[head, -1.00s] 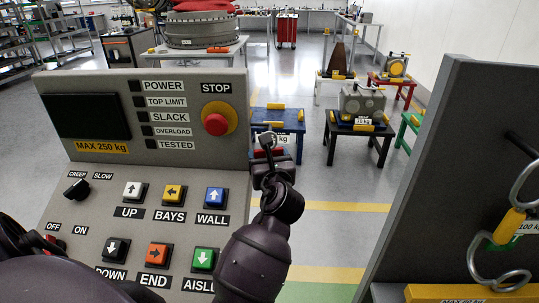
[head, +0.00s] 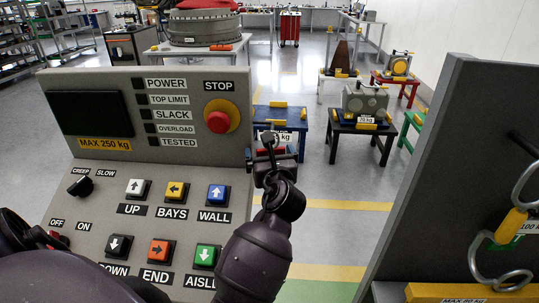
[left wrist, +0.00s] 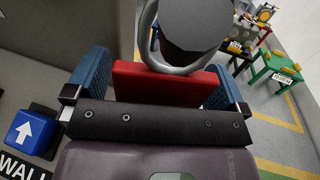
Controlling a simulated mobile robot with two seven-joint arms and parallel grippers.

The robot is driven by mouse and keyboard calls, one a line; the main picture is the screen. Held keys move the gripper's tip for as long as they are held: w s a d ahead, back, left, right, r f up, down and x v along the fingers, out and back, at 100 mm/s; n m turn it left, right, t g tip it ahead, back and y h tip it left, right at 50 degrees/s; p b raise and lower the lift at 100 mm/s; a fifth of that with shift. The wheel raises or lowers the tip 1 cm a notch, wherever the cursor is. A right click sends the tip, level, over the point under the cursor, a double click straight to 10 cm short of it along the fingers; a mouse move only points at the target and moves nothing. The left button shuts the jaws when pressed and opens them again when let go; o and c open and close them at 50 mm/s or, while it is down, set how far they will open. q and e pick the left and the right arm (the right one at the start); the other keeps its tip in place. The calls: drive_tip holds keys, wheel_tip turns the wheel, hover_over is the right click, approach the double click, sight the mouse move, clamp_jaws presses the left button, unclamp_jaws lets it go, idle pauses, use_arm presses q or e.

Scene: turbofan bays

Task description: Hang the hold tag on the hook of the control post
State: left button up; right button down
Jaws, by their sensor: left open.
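The control post (head: 190,130) fills the left of the head view, with labelled buttons and a red stop knob. My left gripper (head: 271,155) is at the post's right edge, beside the blue WALL button (head: 216,196). In the left wrist view its blue finger pads are open, one on each side of the red hold tag (left wrist: 160,88). The tag's grey ring (left wrist: 150,45) appears to loop around behind a dark grey faceted knob (left wrist: 192,25), which looks like the end of the post's hook. The hook's shaft is hidden. My right gripper is not in view.
A dark panel (head: 455,170) with grey hooks (head: 490,255) stands close on the right. Blue (head: 325,122), red and green stands with parts are on the floor beyond. The floor between post and panel is clear.

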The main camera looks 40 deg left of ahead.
use_arm(q)
drive_tip(key=p+v, duration=0.2)
drive_tip(key=v, duration=0.8)
drive_tip(key=shift+s+d+p, duration=0.25)
drive_tip(key=shift+d+p, duration=0.05)
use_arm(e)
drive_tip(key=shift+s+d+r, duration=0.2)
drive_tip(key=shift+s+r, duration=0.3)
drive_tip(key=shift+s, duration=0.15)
